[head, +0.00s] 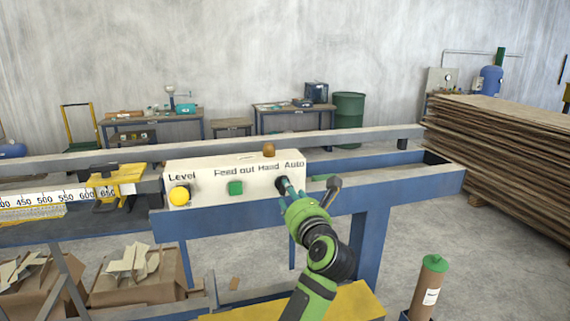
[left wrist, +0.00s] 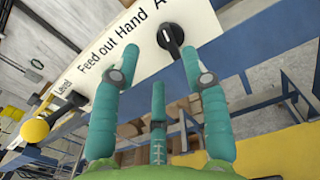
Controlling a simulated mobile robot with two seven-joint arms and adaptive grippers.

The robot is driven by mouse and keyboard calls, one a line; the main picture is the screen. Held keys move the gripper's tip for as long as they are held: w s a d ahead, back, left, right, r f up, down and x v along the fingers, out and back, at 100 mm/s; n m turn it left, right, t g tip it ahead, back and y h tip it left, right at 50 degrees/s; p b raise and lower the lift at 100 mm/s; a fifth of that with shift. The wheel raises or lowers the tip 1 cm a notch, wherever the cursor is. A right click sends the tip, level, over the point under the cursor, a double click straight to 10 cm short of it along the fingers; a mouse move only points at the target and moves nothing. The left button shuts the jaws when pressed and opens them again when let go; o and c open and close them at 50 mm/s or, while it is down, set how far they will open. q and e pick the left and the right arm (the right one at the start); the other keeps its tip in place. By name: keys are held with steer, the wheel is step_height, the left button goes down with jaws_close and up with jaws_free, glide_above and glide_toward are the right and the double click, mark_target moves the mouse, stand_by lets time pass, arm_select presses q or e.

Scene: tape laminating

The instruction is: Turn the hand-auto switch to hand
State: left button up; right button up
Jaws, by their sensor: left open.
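The hand-auto switch (head: 281,184) is a black knob on the front of the white control panel (head: 210,197), under the words Hand and Auto. In the left wrist view the knob (left wrist: 171,38) shows a white pointer line; I cannot tell for sure which setting it points to. My left gripper (head: 288,190) is in front of the knob, its teal fingers partly covering it in the head view. In the left wrist view the open fingers (left wrist: 160,68) are spread to either side below the knob, with nothing between them. My right gripper is not in view.
A green feed-out button (head: 235,188) and yellow level button (head: 179,195) sit left on the panel. A brown knob (head: 269,149) tops it. Blue machine beams (head: 410,193) run right. A brown cylinder (head: 428,287) stands front right, and stacked boards (head: 510,140) stand behind.

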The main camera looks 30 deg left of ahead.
arm_select(q)
steer(key=p+x, duration=0.3)
steer(key=x, duration=0.3)
steer(key=shift+w+a+f+m, duration=0.2)
steer(key=shift+f+m, duration=0.1)
steer(key=shift+f, duration=0.1)
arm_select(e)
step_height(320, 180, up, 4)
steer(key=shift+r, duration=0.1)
arm_select(q)
steer(key=shift+d, duration=0.1)
jaws_close()
